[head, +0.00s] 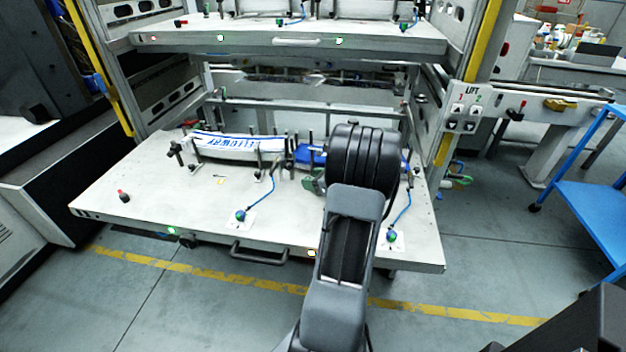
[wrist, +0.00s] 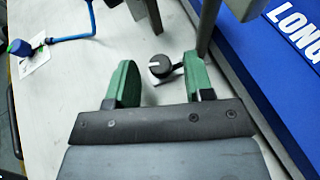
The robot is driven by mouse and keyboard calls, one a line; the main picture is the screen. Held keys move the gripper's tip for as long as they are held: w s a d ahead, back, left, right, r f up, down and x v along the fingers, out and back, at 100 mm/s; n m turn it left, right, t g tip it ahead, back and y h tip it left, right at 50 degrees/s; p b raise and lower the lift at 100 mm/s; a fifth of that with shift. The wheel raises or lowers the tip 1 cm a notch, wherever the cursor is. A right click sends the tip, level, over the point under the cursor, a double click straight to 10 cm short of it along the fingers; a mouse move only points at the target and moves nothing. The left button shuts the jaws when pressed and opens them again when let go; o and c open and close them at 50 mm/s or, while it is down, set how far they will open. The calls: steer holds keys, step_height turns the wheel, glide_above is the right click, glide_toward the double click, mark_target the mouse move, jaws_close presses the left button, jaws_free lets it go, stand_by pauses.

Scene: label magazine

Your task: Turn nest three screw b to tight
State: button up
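A black screw knob (wrist: 160,66) with a white pointer mark shows in the wrist view, the mark pointing to the left. My gripper (wrist: 157,76) is open, its two green fingers on either side of the knob in the picture. The fingers seem apart from the knob, and I cannot tell their height over it. No label shows whether this is screw b of nest three. In the head view a green finger (head: 314,182) shows left of my wrist; my arm hides the rest of the gripper and the knob.
A blue block (wrist: 280,60) lettered LONG lies along the right, with a dark upright post (wrist: 207,25) near the right finger. A blue valve knob (wrist: 20,47) with a blue hose is at the left. The drawer shelf (head: 130,205) has free room at its front left.

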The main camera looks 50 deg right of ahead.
steer(key=c, duration=0.8)
steer(key=shift+f+b, duration=0.1)
steer(key=shift+b, duration=0.2)
steer(key=shift+c, duration=0.2)
